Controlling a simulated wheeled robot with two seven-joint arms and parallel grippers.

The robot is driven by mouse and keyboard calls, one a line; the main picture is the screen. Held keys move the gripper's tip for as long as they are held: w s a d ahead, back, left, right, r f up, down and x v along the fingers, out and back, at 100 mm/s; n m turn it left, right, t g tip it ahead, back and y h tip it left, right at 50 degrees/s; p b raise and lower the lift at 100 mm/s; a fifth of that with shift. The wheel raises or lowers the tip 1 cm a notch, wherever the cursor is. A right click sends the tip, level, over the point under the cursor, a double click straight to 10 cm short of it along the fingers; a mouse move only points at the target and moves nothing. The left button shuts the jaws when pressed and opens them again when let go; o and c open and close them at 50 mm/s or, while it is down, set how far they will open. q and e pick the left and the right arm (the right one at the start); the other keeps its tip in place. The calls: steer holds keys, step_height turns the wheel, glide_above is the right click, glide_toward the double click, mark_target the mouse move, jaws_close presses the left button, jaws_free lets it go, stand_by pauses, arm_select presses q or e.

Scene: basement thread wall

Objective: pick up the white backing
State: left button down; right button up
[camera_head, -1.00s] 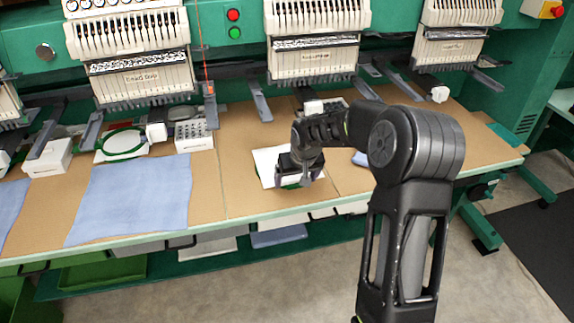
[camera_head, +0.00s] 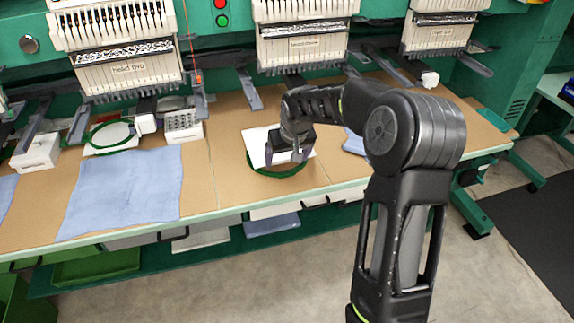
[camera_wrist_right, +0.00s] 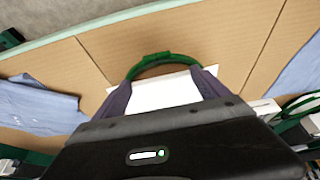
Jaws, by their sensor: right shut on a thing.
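The white backing (camera_head: 256,145) is a flat pale sheet over the tan table, above the green hoop (camera_head: 278,173). The hoop's near rim shows below the sheet. My right gripper (camera_head: 288,157) is shut on the backing, pointing down, and hides part of it. In the right wrist view the backing (camera_wrist_right: 165,93) shows between the two fingers of my right gripper (camera_wrist_right: 163,90), and the hoop's rim (camera_wrist_right: 155,60) curves just past its edge. Any gap between backing and hoop is small. My left gripper is not in view.
Blue cloth (camera_head: 125,190) lies left on the table (camera_head: 225,180), and another blue piece (camera_head: 353,143) lies right. Another green hoop (camera_head: 110,136) sits at the back left. Embroidery heads (camera_head: 302,45) overhang the back. A shelf below holds folded cloth (camera_head: 272,225).

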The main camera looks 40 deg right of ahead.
arm_select(q)
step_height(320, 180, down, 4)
steer(key=b, duration=0.3)
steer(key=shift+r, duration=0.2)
arm_select(e)
steer(key=s+a, duration=0.3)
steer(key=s, duration=0.5)
steer(key=s+a, duration=0.2)
steer(key=s, duration=0.7)
steer(key=shift+a, duration=0.4)
steer(key=shift+r, duration=0.1)
